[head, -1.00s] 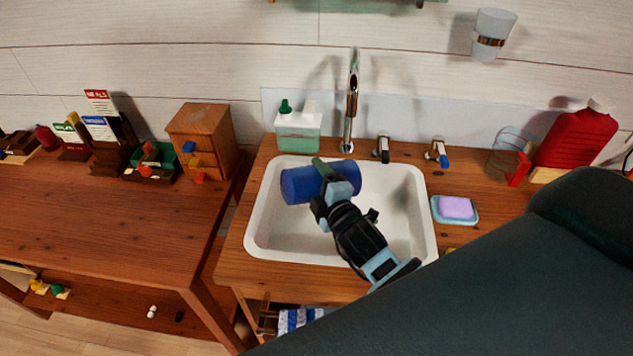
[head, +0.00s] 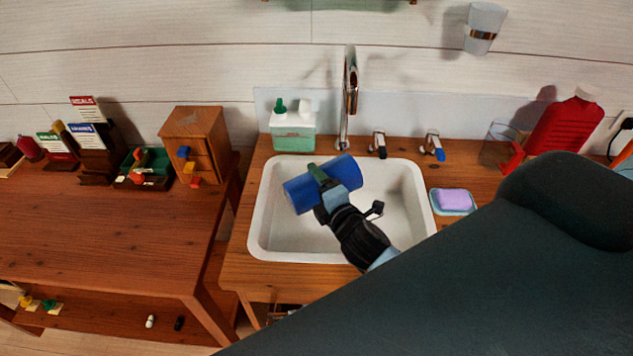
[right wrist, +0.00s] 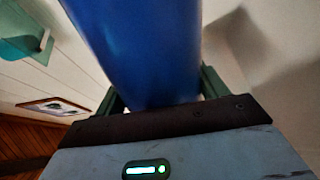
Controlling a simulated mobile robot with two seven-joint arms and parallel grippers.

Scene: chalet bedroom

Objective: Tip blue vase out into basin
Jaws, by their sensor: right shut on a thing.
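The blue vase (head: 343,173) lies on its side over the white basin (head: 257,225) in the head view, its left end lower than its right end. My right gripper (head: 321,178) is shut on it around the middle. In the right wrist view the vase (right wrist: 140,50) fills the space between the green fingers. The vase's mouth and anything inside it cannot be made out. My left gripper is not in view.
A tap (head: 349,95) rises behind the basin. A green soap bottle (head: 293,130) stands at back left. A soap dish (head: 452,202), a clear cup (head: 497,148) and a red bottle (head: 566,125) are to the right. A wooden table (head: 90,235) is at left.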

